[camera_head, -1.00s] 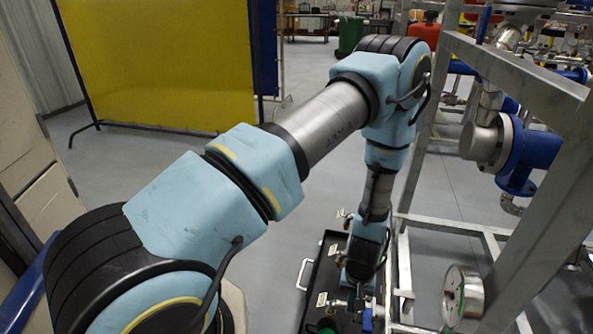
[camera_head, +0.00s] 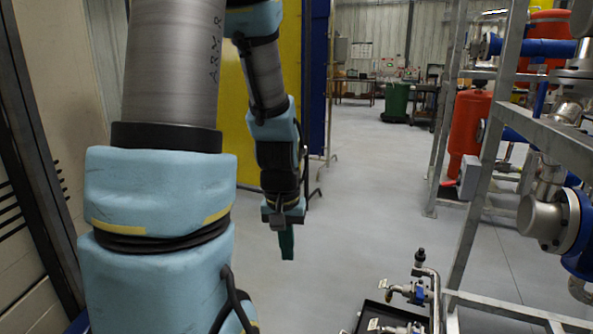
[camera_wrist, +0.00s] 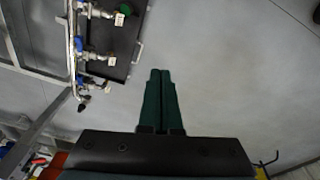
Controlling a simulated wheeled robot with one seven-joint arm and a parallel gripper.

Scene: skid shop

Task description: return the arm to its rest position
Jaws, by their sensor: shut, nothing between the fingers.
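My arm stands raised at the left of the head view, bent over at the top, with its forearm hanging down in front of a yellow panel. My gripper (camera_head: 287,243) points down above the open floor, clear of everything around it. In the wrist view its two dark green fingers (camera_wrist: 161,85) lie side by side, closed together with nothing between them. My elbow is cut off by the top edge of the head view.
A black tray (camera_wrist: 112,42) with valves and pipework lies to the right of my gripper in the head view. A grey metal frame (camera_head: 473,190) stands at the right, with a red vessel (camera_head: 467,130) behind it. A yellow panel (camera_head: 232,140) stands behind my arm. The middle floor is clear.

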